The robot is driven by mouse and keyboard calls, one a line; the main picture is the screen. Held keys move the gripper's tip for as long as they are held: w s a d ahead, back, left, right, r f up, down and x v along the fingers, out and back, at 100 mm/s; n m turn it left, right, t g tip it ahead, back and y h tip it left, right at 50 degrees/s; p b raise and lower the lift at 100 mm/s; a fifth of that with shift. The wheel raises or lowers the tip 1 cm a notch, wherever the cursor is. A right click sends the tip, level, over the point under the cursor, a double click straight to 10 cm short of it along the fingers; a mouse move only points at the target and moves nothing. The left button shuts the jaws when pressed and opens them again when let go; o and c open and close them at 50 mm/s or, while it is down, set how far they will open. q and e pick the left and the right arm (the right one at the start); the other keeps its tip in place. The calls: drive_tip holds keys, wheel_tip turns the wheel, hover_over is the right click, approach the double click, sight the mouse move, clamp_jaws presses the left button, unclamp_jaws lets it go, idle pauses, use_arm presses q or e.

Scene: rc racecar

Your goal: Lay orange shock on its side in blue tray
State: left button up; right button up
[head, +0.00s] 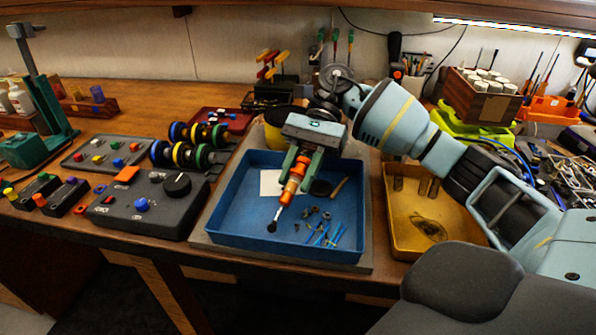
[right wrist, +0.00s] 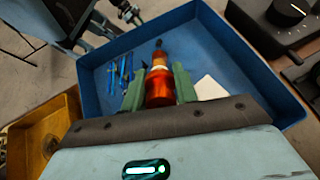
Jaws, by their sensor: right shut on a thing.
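The orange shock (head: 291,185) is held between the green fingers of my right gripper (head: 296,170), over the blue tray (head: 219,226). The shock is tilted, with its dark rod end pointing down and to the left in the head view. In the right wrist view the orange shock (right wrist: 159,84) sits between the fingers of my right gripper (right wrist: 158,88), its rod end pointing away toward the blue tray (right wrist: 211,42). I cannot tell whether the rod end touches the tray floor. My left gripper is not in view.
The tray also holds a white card (head: 271,183), a black round part (head: 320,188), small metal parts and several blue strips (head: 328,236). A yellow tray (head: 404,247) stands to its right, a grey control box (head: 146,205) to its left. Wheels (head: 184,154) lie behind the box.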

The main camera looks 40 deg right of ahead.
sight(307, 152)
drive_tip(key=o, duration=1)
drive_tip(key=shift+o, duration=0.2)
drive_tip(key=b+v, duration=0.1)
drive_tip(key=v, duration=0.4)
drive_tip(key=shift+w+d+r, duration=0.15)
drive_tip(key=shift+d, duration=0.1)
drive_tip(key=shift+v, duration=1.1)
